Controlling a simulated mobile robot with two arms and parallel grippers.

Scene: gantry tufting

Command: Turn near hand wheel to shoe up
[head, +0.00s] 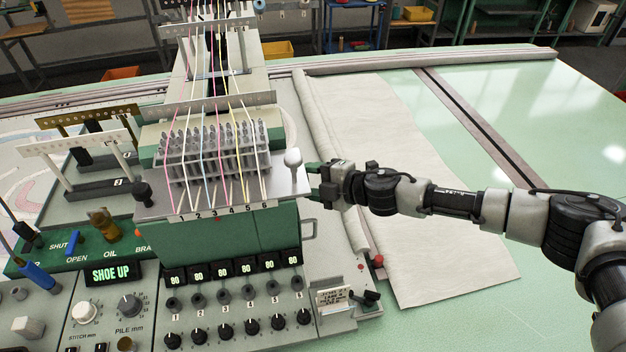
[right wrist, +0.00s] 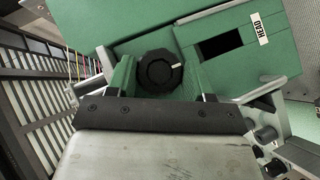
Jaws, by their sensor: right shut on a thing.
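The near hand wheel (right wrist: 158,70) is a black round knob with a white mark on its face, pointing to the upper right. It sits on the green side of the tufting head and is hidden behind the gripper in the head view. My right gripper (right wrist: 160,80) has its green fingers on either side of the wheel, shut on it. In the head view my right gripper (head: 314,181) reaches the head's right side from the right. The display (head: 110,273) reads SHOE UP in green letters. My left gripper is not in view.
A white ball-topped lever (head: 293,160) stands close to my right gripper. Threads run down to the needle block (head: 215,150). A control panel (head: 235,305) with several knobs lies in front. A cloth sheet (head: 400,150) lies under my right arm. A slot labelled HEAD (right wrist: 222,43) is beside the wheel.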

